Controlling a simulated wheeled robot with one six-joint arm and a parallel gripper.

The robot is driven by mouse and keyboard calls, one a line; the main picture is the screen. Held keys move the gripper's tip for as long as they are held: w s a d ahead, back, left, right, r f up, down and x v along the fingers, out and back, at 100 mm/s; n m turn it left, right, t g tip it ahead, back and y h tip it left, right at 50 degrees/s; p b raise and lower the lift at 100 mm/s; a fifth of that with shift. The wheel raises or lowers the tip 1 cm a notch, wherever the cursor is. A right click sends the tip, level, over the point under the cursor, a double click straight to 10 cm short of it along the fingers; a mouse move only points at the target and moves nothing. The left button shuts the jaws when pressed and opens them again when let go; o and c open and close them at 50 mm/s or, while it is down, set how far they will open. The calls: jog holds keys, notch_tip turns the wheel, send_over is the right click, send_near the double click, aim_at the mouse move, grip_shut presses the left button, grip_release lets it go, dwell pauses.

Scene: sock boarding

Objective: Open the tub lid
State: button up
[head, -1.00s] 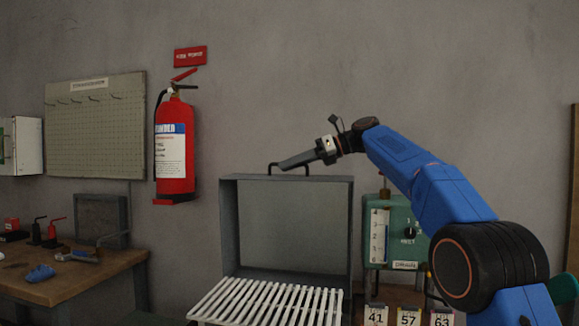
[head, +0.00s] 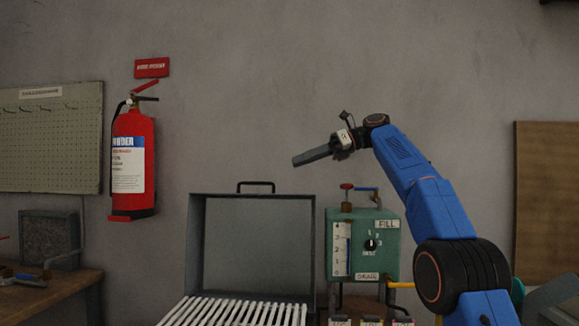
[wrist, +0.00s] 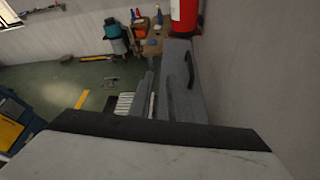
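The tub lid (head: 309,245) is a grey metal frame standing upright, swung open at the back of the tub. Its dark handle (head: 256,184) is on the top edge. The lid and handle also show in the wrist view (wrist: 190,70). White slats (head: 240,312) show at the tub's mouth below the lid; the rest of the tub is cut off by the frame. My gripper (head: 296,161) is up and to the right of the handle, apart from it, with nothing visible in it. Its fingers look like one bar from the side, so their opening is hidden.
A green control box (head: 388,245) with a dial and level gauge stands right of the lid, below my arm. A red fire extinguisher (head: 133,165) hangs on the wall to the left. A workbench (head: 50,295) is at the lower left.

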aim_at(258, 183)
jog(key=shift+d+r, duration=0.15)
jog(key=shift+d, duration=0.3)
jog(key=shift+o, duration=1.3)
jog(key=s+a+r+n+t, duration=0.1)
jog(key=a+n+t, duration=0.2)
jog(key=a+t, duration=0.3)
jog(key=s+d+f+n+t+h, duration=0.3)
jog(key=s+f+n+t+h, duration=0.1)
jog(key=s+n+t, duration=0.15)
jog(key=shift+m+t, duration=0.25)
jog(key=x, duration=1.7)
jog(key=shift+s+a+f, duration=0.25)
jog(key=shift+s+a, duration=0.05)
jog(key=shift+s, duration=0.05)
